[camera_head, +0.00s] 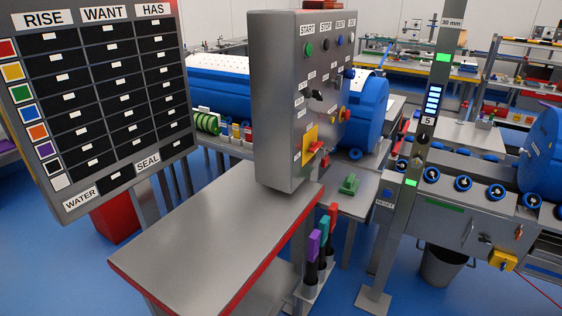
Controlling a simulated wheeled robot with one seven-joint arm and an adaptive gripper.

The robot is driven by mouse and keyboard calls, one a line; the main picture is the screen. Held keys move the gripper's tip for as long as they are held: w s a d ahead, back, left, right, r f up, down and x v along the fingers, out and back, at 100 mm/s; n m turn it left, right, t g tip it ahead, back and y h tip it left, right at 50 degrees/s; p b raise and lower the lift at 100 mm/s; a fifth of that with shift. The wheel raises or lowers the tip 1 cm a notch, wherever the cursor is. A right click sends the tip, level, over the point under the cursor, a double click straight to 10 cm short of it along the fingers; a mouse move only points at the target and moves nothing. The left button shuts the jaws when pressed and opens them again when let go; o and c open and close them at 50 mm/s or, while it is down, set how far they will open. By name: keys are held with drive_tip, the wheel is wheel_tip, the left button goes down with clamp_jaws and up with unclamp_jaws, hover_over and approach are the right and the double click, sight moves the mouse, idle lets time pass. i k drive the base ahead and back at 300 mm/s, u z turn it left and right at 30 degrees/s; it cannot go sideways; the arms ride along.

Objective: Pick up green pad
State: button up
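A small green block-like piece (349,184) lies on a grey table (362,206), just right of the control box; it looks like the green pad, though its exact shape is too small to tell. Its surroundings on that table look clear. A flat green strip (444,204) also shows on the face of the grey machine at the right. My gripper is not in view.
A grey control box (275,101) with switches stands behind a red-edged grey table (213,247) in front. A tool rack (315,261) and a grey post (409,197) flank the green piece's table. A label board (105,91) fills the left. Blue floor is open at lower right.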

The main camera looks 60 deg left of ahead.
sight(349, 185)
drive_tip(key=u, duration=0.45)
drive_tip(key=i, duration=0.85)
drive_tip(key=u, duration=1.5)
